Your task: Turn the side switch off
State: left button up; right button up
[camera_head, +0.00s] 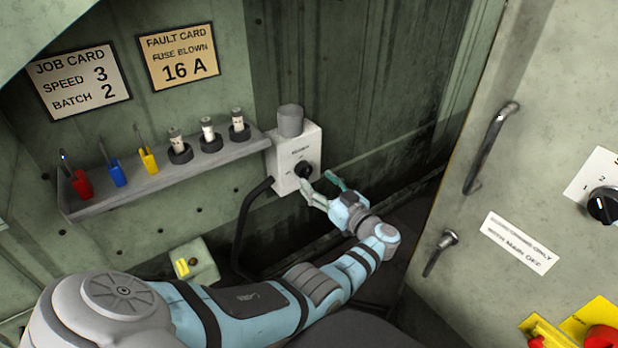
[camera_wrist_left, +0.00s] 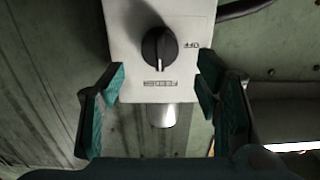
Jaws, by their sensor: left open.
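The side switch is a white box (camera_head: 297,157) on the green wall with a round black knob (camera_head: 305,170) on its front. In the left wrist view the box (camera_wrist_left: 190,15) appears upside down, and its black knob (camera_wrist_left: 158,48) has its grip bar roughly upright in the picture. An inverted "OFF" mark is right of the knob there. My left gripper (camera_head: 319,184) is open in front of the switch. In the left wrist view its fingers (camera_wrist_left: 161,76) are spread either side of the box's lower part, with the knob above them, and nothing is between the pads. My right gripper is out of view.
A grey shelf (camera_head: 163,184) with coloured fuse pullers and several fuses is left of the switch. A grey cylinder (camera_head: 290,120) tops the box, and a black cable (camera_head: 245,222) runs below. A cabinet door with a handle (camera_head: 490,148) stands at right.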

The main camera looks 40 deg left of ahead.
aim_at(308, 172)
pick_arm(q)
jog(key=b+x, duration=0.1)
jog(key=x, duration=0.3)
jog(key=shift+w+a+f, duration=0.1)
jog(key=shift+a, duration=0.45)
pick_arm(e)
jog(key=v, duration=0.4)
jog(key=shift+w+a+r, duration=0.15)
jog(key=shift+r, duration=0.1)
pick_arm(q)
jog(key=shift+c, duration=0.6)
jog(key=c, duration=1)
jog(key=shift+c, duration=0.2)
